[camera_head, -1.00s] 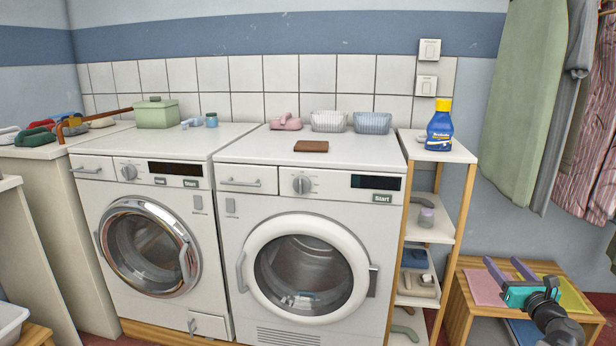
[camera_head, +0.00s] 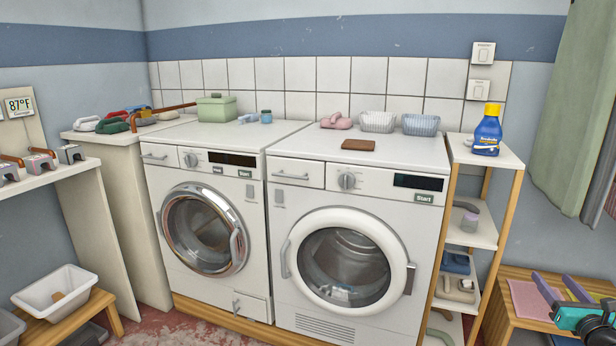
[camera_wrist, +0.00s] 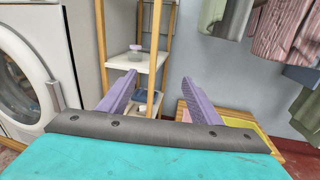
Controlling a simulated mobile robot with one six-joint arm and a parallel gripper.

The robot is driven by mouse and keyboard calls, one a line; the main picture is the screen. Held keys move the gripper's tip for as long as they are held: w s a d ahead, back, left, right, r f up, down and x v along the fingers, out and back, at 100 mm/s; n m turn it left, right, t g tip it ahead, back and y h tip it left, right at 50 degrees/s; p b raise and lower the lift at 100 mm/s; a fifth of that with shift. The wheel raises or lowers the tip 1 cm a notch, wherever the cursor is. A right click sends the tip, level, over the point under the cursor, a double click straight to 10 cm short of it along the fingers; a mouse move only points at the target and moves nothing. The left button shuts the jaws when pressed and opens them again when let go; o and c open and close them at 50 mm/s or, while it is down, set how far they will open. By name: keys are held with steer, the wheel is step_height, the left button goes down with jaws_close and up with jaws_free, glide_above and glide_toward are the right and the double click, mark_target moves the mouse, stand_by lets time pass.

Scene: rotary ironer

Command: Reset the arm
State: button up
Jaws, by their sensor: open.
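My gripper (camera_head: 558,288) shows at the lower right in the head view, with purple fingers and a teal body. It is cut off by the picture edge. In the wrist view my gripper (camera_wrist: 160,98) has its two purple fingers spread wide apart with nothing between them. The fingers point towards a white shelf rack (camera_wrist: 128,62) and a low wooden stand (camera_wrist: 240,118). The rest of my arm is mostly out of view.
Two white machines (camera_head: 340,180) (camera_head: 208,158) stand side by side. The shelf rack (camera_head: 480,232) beside them bears a blue bottle (camera_head: 487,132). The wooden stand (camera_head: 500,318) is close to my gripper. Clothes (camera_head: 578,110) hang at the right.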

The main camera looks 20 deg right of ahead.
steer(key=w+a+f+n+y+p, duration=0.2)
steer(key=w+a+f+y+p, duration=0.15)
steer(key=w+a, duration=0.75)
steer(key=w+a+f+n+y+p, duration=0.2)
steer(key=w+a+f+y+p, duration=0.15)
steer(key=w+a, duration=0.7)
steer(key=w+a+f+n+g+y+p, duration=0.15)
steer(key=a+f, duration=0.25)
steer(key=a, duration=0.6)
steer(key=a+f+n+g+y+p, duration=0.3)
steer(key=a+f, duration=0.1)
steer(key=a, duration=0.6)
steer(key=w+a+f+n+g+y+p, duration=0.1)
steer(key=a+f+n+g+y+p, duration=0.2)
steer(key=a, duration=0.7)
steer(key=s+a+f+n+g+p, duration=0.35)
steer(key=s+a+f+n, duration=0.3)
steer(key=s+a, duration=0.35)
steer(key=s+a+f+n+g+p, duration=0.3)
steer(key=s+a+f+n+g, duration=0.3)
steer(key=s+a, duration=0.4)
steer(key=s+f+n+g+h+p, duration=0.1)
steer(key=s+f+n+g+h, duration=0.25)
steer(key=s+n, duration=0.6)
steer(key=s+d+n+g+h, duration=0.1)
steer(key=s+d+n+h, duration=0.2)
steer(key=s+d+n, duration=0.3)
steer(key=shift+d+f+n, duration=0.45)
steer(key=shift+d+n, duration=0.6)
steer(key=shift+d, duration=0.1)
